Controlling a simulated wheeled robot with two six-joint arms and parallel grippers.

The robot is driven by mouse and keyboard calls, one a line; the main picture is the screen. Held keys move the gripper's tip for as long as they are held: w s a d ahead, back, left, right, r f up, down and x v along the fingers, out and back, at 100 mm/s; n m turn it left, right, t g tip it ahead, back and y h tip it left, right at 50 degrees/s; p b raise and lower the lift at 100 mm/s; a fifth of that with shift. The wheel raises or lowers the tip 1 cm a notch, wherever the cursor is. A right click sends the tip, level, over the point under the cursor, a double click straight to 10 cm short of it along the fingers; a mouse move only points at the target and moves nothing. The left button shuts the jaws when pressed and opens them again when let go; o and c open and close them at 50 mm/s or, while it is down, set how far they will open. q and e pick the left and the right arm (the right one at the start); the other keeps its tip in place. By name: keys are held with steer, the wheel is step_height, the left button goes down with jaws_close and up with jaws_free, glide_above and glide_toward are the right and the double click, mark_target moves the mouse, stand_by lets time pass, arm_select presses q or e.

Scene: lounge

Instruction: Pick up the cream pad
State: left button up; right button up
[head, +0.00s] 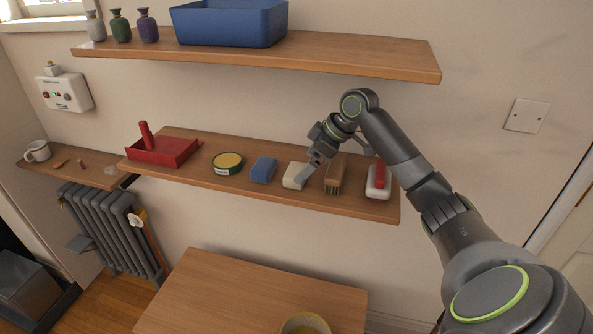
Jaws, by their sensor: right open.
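The cream pad (292,173) lies on the lower wall shelf (225,183), between a blue pad (263,169) and a wooden brush (335,174). My right gripper (310,170) is open and points down at the pad's right side. A finger overlaps the pad's right edge in the picture; I cannot tell whether it touches. The other finger is mostly hidden. My left gripper is not in view.
A green and yellow tin (228,163) and red dustpan (165,149) stand to the left on the shelf. A white and red item (379,182) is at the right end. The upper shelf (330,64) overhangs, carrying a blue bin (230,23). A table (240,290) stands below.

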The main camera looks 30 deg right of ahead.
mark_target(297, 170)
steer(key=shift+w+a+f+p, duration=0.3)
steer(key=shift+a+p, duration=0.25)
steer(key=shift+a, duration=0.05)
steer(key=f, duration=0.1)
steer(key=w+f+p, duration=0.1)
steer(key=w+f, duration=0.1)
steer(key=shift+w+a, duration=0.2)
steer(key=shift+a, duration=0.05)
steer(key=shift+f, duration=0.3)
steer(key=shift+a+r, duration=0.1)
steer(key=shift+a, duration=0.05)
steer(key=c, duration=0.8)
steer(key=shift+c, duration=1.2)
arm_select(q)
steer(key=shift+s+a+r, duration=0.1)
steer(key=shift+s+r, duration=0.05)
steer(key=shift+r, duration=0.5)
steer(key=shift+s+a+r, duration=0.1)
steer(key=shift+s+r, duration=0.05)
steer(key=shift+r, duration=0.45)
